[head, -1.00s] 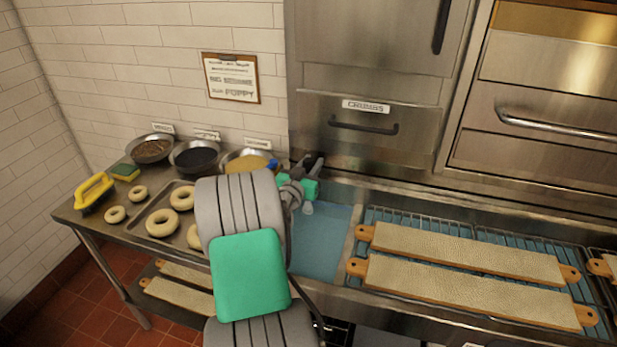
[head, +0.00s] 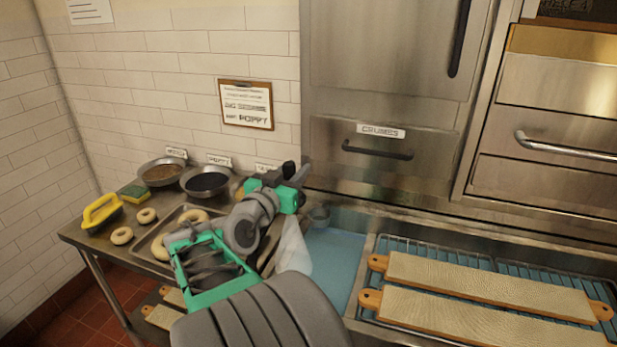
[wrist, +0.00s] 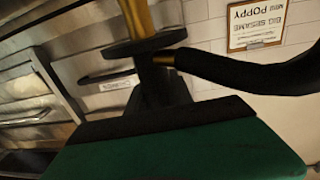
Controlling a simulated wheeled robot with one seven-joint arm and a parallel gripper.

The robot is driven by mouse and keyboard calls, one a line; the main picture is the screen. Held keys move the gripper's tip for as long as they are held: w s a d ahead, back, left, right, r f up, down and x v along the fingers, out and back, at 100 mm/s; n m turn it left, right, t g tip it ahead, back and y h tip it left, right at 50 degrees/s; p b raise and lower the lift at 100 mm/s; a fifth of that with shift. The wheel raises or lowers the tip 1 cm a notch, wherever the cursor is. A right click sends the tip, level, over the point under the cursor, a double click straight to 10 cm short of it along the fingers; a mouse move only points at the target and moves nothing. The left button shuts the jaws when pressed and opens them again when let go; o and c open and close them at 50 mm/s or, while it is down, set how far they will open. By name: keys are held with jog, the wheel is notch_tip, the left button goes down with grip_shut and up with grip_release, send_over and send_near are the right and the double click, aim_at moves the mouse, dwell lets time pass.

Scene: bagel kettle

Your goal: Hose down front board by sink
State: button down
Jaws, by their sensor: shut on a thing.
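The front board (head: 470,317), long and pale with orange ends, lies on the rack right of the blue-bottomed sink (head: 335,262). A similar back board (head: 490,285) lies behind it. My gripper (head: 298,175) is up at the left of the sink, away from both boards. In the wrist view it is shut on a black sprayer (wrist: 155,62) with a brass tube and a black hose (wrist: 255,75). In the head view the sprayer is mostly hidden by my arm. A pale translucent cone (head: 293,252), apparently spray, spreads downward below my gripper, left of the boards.
The steel cabinet (head: 385,175) rises close behind the sink.

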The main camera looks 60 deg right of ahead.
jog(key=shift+a+r, duration=0.3)
jog(key=shift+r, duration=0.15)
jog(key=shift+r+p, duration=0.35)
jog(key=shift+r, duration=0.4)
